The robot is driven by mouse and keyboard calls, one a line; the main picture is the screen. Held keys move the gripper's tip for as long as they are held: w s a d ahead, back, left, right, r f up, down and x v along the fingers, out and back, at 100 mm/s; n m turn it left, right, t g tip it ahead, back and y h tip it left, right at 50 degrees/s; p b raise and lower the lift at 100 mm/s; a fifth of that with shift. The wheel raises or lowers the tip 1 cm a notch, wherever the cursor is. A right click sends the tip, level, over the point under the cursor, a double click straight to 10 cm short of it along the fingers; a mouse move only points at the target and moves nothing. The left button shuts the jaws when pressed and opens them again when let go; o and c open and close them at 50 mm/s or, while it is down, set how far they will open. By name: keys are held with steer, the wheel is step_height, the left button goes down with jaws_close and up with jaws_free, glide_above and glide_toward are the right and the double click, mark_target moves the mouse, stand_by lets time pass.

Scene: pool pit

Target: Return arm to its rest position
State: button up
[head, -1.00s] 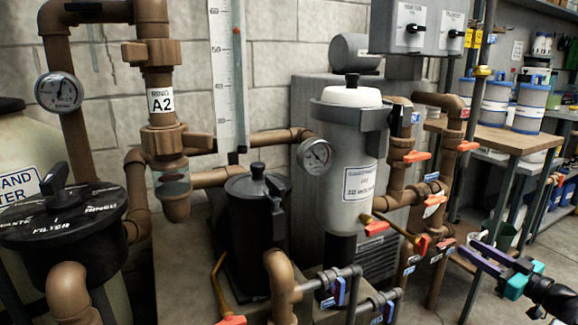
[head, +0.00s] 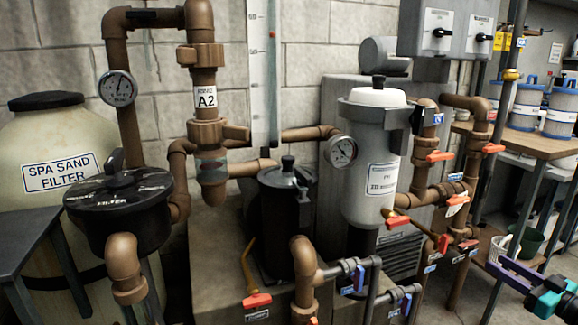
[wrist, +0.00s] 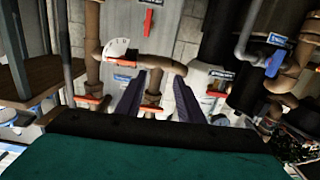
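My gripper (head: 499,266) is at the lower right edge of the head view, with its purple fingers apart and my arm cut off by the frame. In the wrist view my gripper (wrist: 160,80) shows two dark purple fingers with a gap between them. Nothing is held; only a brown pipe and an orange-handled valve (wrist: 151,108) show beyond the gap. In the head view the fingers are in front of the lower part of the wooden shelf bench (head: 530,148), to the right of the valve pipes.
A grey canister (head: 372,180) with brown pipes and orange valve handles stands left of my gripper. A black strainer pot (head: 285,225), a black multiport valve (head: 118,205) and a spa sand filter (head: 55,130) stand further left. Blue-lidded tubs (head: 527,105) sit on the bench.

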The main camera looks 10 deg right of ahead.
steer(key=w+a+f+m+g+y+p, duration=0.1)
steer(key=w+a+f+m+g+p, duration=0.2)
steer(key=a+f+p, duration=0.6)
steer(key=w+a+f+g+y+p, duration=0.2)
steer(key=w+a+f+g+p, duration=0.25)
steer(key=a, duration=0.85)
steer(key=s+a+f+g+p, duration=0.3)
steer(key=s+a+f, duration=0.15)
steer(key=a, duration=0.25)
steer(key=s+a+f+g+p, duration=0.3)
steer(key=a+f+g, duration=0.15)
steer(key=a, duration=0.25)
steer(key=s+a+f+g+h+p, duration=0.1)
steer(key=s+a+g+h+p, duration=0.2)
steer(key=s+p, duration=0.4)
steer(key=s+a+f+g+h+p, duration=0.1)
steer(key=s+a+g+h+p, duration=0.3)
steer(key=s, duration=1.2)
steer(key=a+p, duration=0.2)
steer(key=p, duration=0.2)
steer(key=shift+f+h, duration=0.3)
steer(key=shift+f, duration=0.1)
